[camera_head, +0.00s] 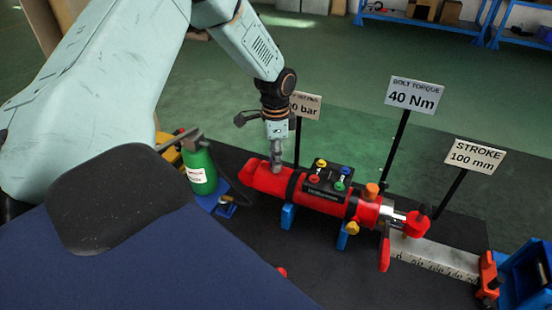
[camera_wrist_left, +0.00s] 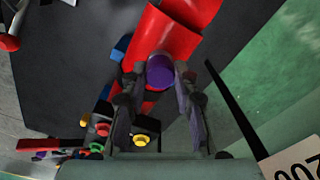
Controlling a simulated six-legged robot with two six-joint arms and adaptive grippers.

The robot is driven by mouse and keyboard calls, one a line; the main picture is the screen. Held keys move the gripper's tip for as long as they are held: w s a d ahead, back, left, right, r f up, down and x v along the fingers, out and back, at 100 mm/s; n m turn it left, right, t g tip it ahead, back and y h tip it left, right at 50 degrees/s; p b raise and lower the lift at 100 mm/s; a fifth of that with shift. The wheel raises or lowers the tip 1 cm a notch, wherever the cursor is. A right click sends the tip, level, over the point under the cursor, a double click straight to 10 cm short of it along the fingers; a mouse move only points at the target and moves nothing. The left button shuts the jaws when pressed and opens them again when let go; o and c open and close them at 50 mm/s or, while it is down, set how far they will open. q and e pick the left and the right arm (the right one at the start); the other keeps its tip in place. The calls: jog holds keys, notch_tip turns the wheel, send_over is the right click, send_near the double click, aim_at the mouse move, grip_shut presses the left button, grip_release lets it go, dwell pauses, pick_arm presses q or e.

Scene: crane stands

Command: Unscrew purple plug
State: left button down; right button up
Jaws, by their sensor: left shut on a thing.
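The purple plug (camera_wrist_left: 160,72) sits on top of the red cylinder (camera_wrist_left: 172,40) in the left wrist view, between the two fingers of my left gripper (camera_wrist_left: 160,80). The fingers are shut on the plug from both sides. In the head view my left gripper (camera_head: 276,155) points down onto the left part of the red cylinder (camera_head: 325,190), and it hides the plug there. My right gripper is in neither view.
A block with coloured knobs (camera_head: 328,182) sits on the cylinder. Blue supports (camera_head: 288,216) hold it. Signs on posts, such as the 40 Nm sign (camera_head: 413,95), stand behind. A green bottle (camera_head: 199,168) is at left, a ruler (camera_head: 435,257) at right.

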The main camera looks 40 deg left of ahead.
pick_arm(q)
jog(key=n+p, duration=0.3)
jog(key=shift+s+r, duration=0.1)
jog(key=shift+r, duration=0.1)
jog(key=shift+f+n+p, duration=0.1)
jog(key=shift+n+p, duration=0.6)
jog(key=shift+n, duration=0.2)
jog(key=shift+f, duration=0.1)
jog(key=n+p, duration=0.2)
jog(key=shift+r+n, duration=0.25)
jog(key=shift+n, duration=0.15)
jog(key=n, duration=0.2)
jog(key=shift+f+n, duration=0.3)
jog(key=shift+r, duration=0.1)
